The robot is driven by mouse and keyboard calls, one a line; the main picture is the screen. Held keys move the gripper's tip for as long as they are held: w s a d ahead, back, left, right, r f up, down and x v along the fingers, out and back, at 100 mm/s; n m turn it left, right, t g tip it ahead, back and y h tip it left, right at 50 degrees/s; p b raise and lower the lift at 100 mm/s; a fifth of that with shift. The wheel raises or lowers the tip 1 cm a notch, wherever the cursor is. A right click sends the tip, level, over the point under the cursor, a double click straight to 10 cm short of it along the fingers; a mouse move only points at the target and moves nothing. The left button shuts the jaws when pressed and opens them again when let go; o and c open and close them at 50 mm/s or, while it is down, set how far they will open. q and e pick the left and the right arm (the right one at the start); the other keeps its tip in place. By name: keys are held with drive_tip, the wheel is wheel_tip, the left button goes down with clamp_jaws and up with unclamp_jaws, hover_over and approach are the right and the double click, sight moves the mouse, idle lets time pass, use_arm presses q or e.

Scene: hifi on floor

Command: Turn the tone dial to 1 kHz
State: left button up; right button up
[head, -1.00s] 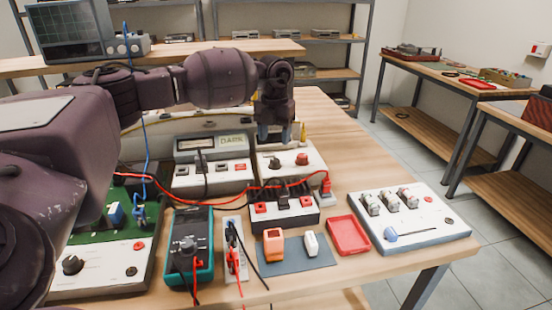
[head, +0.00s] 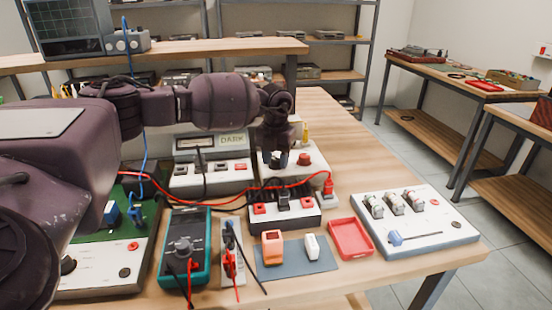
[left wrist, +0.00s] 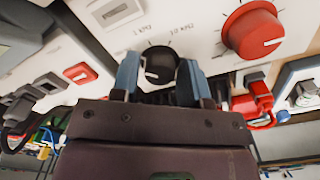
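The black tone dial (left wrist: 160,64) sits on a pale panel, below printed "1 kHz" and "10 kHz" marks, in the left wrist view. It has a white pointer line; which mark this points to is unclear. My left gripper (left wrist: 158,72) has its blue fingers apart on either side of the dial; I cannot tell whether they touch it. In the head view the left gripper (head: 279,158) is down at the white tone box (head: 308,172), largely hiding the dial. A larger red knob (left wrist: 252,32) is to the dial's right. My right gripper is out of view.
A box with red and black terminals (head: 288,222) stands in front, with a red cable and plug (head: 327,186) beside it. A meter unit (head: 185,180) is to the left. A teal multimeter (head: 183,275) and red tray (head: 350,240) lie nearer. Bench behind right is clear.

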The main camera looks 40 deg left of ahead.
use_arm(q)
drive_tip(key=c, duration=0.6)
drive_tip(key=shift+o, duration=0.2)
drive_tip(key=shift+m, duration=0.4)
drive_tip(key=shift+r+m+p, duration=0.1)
drive_tip(key=shift+m+p, duration=0.25)
drive_tip(key=shift+m, duration=2.25)
drive_tip(key=shift+m+p, duration=0.3)
drive_tip(key=shift+m, duration=1.1)
